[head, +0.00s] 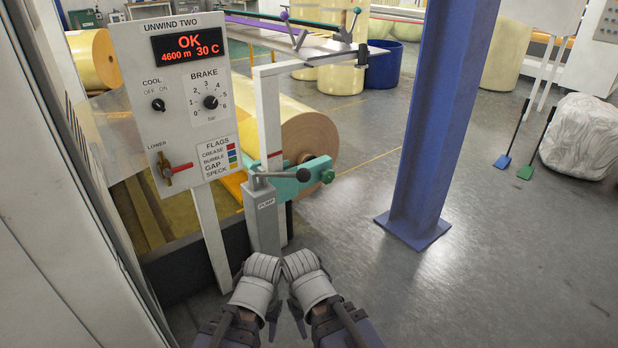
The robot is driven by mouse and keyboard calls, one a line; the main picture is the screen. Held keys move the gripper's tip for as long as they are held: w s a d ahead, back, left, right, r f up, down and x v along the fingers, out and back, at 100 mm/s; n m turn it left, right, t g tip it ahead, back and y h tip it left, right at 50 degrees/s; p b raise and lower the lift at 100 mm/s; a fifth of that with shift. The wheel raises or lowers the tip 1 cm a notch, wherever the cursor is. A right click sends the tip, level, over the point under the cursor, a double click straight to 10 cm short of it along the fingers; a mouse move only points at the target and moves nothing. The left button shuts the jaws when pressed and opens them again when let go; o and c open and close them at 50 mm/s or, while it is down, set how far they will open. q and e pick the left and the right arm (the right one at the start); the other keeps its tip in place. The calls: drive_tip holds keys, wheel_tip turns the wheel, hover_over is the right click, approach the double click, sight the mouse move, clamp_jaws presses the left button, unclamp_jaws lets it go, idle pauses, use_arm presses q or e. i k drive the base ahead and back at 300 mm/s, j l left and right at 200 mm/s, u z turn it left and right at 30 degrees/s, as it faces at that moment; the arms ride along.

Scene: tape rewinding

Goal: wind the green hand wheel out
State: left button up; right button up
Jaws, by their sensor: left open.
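The green hand wheel (327,176) is a small dark green knob at the right end of a teal bracket (300,177), beside the face of a large brown roll. It is partly dark against the floor. My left gripper (248,318) is at the bottom centre, open, below and to the left of the wheel and well apart from it. My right gripper (322,318) is beside it, also apart from the wheel. Its fingers do not show clearly enough to tell open from shut.
A grey pump post (265,217) with a black-knobbed lever (303,174) stands just left of the wheel. The Unwind Two panel (180,100) is further left. A blue column (430,120) stands to the right. The grey floor (350,230) between post and column is clear.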

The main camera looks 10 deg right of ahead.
sight(327, 176)
drive_tip(key=u, duration=1.7)
drive_tip(key=k+l+u, duration=0.1)
drive_tip(key=l+u, duration=0.35)
drive_tip(key=k+l, duration=0.15)
drive_tip(key=l, duration=0.45)
drive_tip(key=k+l, duration=0.15)
drive_tip(key=l, duration=0.45)
drive_tip(key=k+l, duration=0.15)
drive_tip(key=l, duration=0.4)
drive_tip(key=k+l, duration=0.2)
drive_tip(key=l, duration=0.4)
drive_tip(key=k+l, duration=0.15)
drive_tip(key=l, duration=0.45)
drive_tip(key=k+l, duration=0.15)
drive_tip(key=l, duration=0.45)
drive_tip(key=k+l, duration=0.15)
drive_tip(key=l, duration=0.45)
drive_tip(key=k+l, duration=0.15)
drive_tip(key=l, duration=0.4)
